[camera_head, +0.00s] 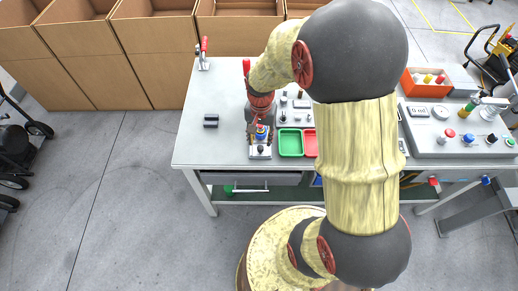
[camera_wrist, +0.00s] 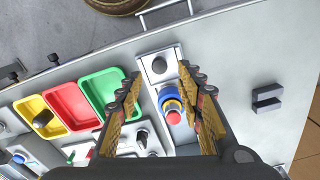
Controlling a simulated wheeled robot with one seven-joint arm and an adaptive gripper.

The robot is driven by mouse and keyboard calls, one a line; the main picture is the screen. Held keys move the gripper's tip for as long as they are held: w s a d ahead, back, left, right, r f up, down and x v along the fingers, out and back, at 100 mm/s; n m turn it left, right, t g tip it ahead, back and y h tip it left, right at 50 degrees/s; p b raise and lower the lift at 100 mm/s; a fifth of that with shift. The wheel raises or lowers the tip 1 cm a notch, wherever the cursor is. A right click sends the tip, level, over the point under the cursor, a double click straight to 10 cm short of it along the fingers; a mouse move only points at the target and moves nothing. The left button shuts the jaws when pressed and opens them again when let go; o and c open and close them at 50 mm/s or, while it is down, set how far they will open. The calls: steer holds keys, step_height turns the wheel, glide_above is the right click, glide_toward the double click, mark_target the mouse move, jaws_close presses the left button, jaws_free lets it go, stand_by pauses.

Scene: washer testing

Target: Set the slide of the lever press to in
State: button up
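The lever press stands near the table's front edge, left of the trays. In the wrist view the slide plate (camera_wrist: 150,52) carries a dark round knob (camera_wrist: 159,66). A stacked blue, yellow and red part (camera_wrist: 171,105) lies behind the knob. My gripper (camera_wrist: 158,72) is open and points down over the slide, one finger on each side. I cannot tell whether the fingers touch anything.
Green (camera_head: 290,142) and red (camera_head: 310,140) trays stand right beside the press. A small black block (camera_head: 211,121) lies on the table to the left. A red-handled clamp (camera_head: 203,55) stands at the back left. The table's left front is clear.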

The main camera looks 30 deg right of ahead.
mark_target(261, 147)
step_height(261, 147, down, 6)
steer(key=shift+f+b, duration=0.2)
steer(key=shift+b, duration=0.65)
steer(key=shift+c, duration=1.1)
steer(key=c, duration=0.7)
steer(key=shift+d, duration=0.1)
jaws_close()
